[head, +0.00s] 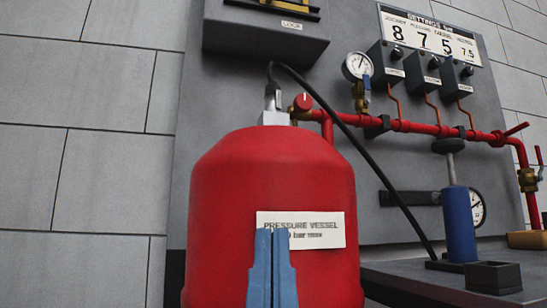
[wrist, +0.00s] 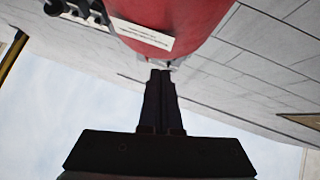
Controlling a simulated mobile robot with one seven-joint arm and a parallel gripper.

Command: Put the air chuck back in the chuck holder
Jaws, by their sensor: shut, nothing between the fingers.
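The air chuck (head: 272,98) is a small grey metal fitting at the end of a black hose. It stands upright on the fitting at the top of the red pressure vessel (head: 235,190). A small black open-topped box (head: 494,278) on the bench at the lower right looks like the chuck holder; I see nothing sticking out of it. My gripper (head: 273,232) shows as blue fingers, closed together and empty, in front of the vessel's white label and well below the chuck. In the wrist view my gripper (wrist: 161,72) is dark, with the vessel (wrist: 190,14) beyond its tips.
The hose (head: 365,150) arcs from the chuck down to the bench beside a blue hand pump (head: 458,225). A red pipe (head: 430,128) with gauges and valves crosses the grey panel. A grey box (head: 265,35) hangs above the chuck. Open space lies left of the vessel.

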